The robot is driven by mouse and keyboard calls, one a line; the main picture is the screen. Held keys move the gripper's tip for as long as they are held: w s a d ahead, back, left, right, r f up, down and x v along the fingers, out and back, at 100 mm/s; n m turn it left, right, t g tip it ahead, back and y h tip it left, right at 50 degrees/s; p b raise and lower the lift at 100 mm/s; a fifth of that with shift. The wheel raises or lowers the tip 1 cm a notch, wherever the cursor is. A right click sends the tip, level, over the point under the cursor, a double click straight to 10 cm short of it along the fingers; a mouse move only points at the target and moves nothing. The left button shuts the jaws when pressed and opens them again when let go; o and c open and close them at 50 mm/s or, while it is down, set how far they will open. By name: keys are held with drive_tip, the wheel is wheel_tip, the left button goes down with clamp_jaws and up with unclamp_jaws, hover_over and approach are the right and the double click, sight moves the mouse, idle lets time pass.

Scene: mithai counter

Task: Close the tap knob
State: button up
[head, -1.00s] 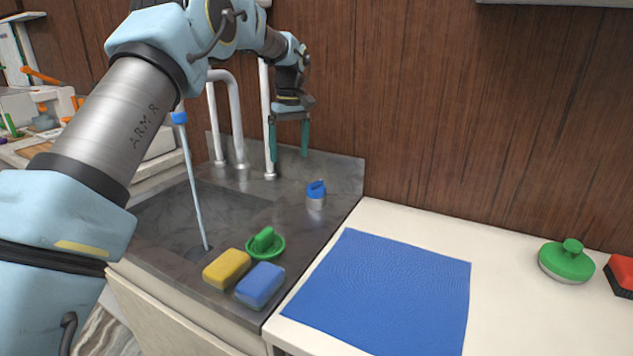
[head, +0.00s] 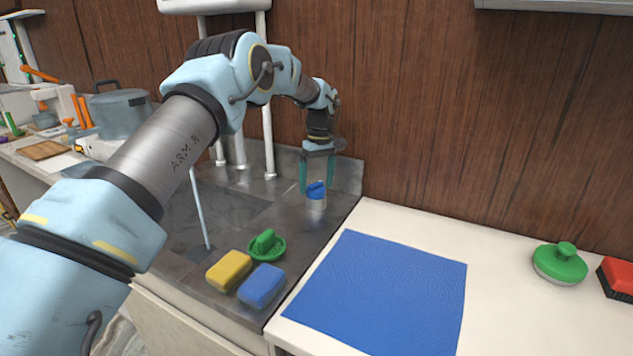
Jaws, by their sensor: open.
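The tap knob looks to be the blue-topped knob (head: 316,190) on a short grey metal base, standing on the right part of the dark sink counter (head: 285,215). My gripper (head: 317,183) is open and points down at the knob. One teal finger is at the left of the blue top and the other is at its right or just behind. I cannot tell whether either finger touches it. The tap spout is mostly hidden behind my arm. A thin pale stream (head: 199,208) falls into the basin.
A green scrubber (head: 266,246), a yellow sponge (head: 229,271) and a blue sponge (head: 262,287) lie at the sink's front edge. A blue mat (head: 376,292) covers part of the white counter. A white pipe (head: 267,120) stands left of my gripper, before the wooden wall.

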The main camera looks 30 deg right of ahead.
drive_tip(key=shift+f, duration=0.55)
drive_tip(key=c, duration=1.3)
drive_tip(key=n, duration=0.3)
drive_tip(key=shift+r+n+b, duration=0.1)
drive_tip(key=shift+n+b, duration=0.2)
drive_tip(key=o, duration=1.3)
drive_tip(key=shift+w, duration=0.1)
